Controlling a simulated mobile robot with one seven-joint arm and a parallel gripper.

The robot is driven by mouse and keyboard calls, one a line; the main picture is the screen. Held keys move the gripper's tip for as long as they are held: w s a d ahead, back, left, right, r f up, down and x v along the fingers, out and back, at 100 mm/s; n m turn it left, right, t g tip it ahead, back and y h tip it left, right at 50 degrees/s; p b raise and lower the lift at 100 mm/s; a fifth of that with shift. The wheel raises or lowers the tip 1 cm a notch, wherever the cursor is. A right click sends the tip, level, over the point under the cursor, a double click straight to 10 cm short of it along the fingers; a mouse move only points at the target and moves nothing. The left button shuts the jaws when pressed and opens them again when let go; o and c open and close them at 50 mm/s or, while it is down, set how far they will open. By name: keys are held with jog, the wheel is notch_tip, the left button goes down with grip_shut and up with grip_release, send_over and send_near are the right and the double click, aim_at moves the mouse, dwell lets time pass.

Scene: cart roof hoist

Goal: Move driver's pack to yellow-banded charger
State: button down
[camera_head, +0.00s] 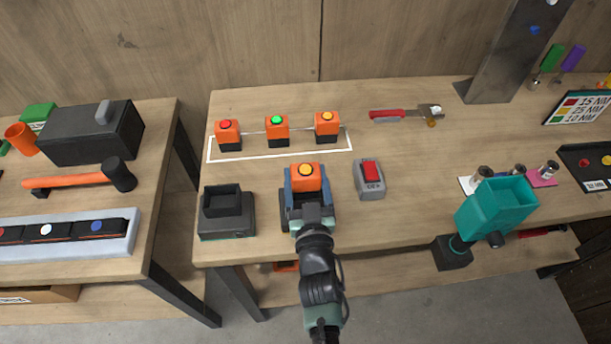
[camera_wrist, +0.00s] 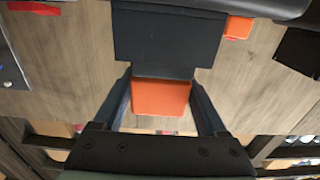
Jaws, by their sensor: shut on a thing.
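My gripper (camera_head: 306,186) is shut on an orange pack (camera_head: 306,172) with a yellow-orange button on top, at the table's front. Its two dark fingers also flank the orange pack (camera_wrist: 161,97) in the wrist view. A dark block (camera_wrist: 168,40) adjoins the pack there; I cannot tell whether it is part of the pack or a separate thing. A black charger-like dock (camera_head: 228,213) stands left of my gripper, and no yellow band shows on it. A teal tool-like body (camera_head: 494,208) stands at the right front edge, with a black foot (camera_head: 452,252).
Three orange packs with red (camera_head: 228,134), green (camera_head: 276,130) and yellow (camera_head: 327,126) buttons stand in a white outline behind. A grey switch box (camera_head: 370,180) with a red top is close right of my gripper. A metal post (camera_head: 505,60) rises at the back right.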

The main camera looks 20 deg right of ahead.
jog(key=shift+f+b, duration=0.6)
jog(key=shift+f, duration=0.05)
jog(key=shift+c, duration=0.3)
grip_release()
jog(key=shift+o, duration=0.3)
jog(key=shift+f, duration=0.1)
jog(key=b+v, duration=0.1)
jog(key=v, duration=1.2)
jog(key=shift+r+b, duration=0.2)
jog(key=shift+b, duration=0.15)
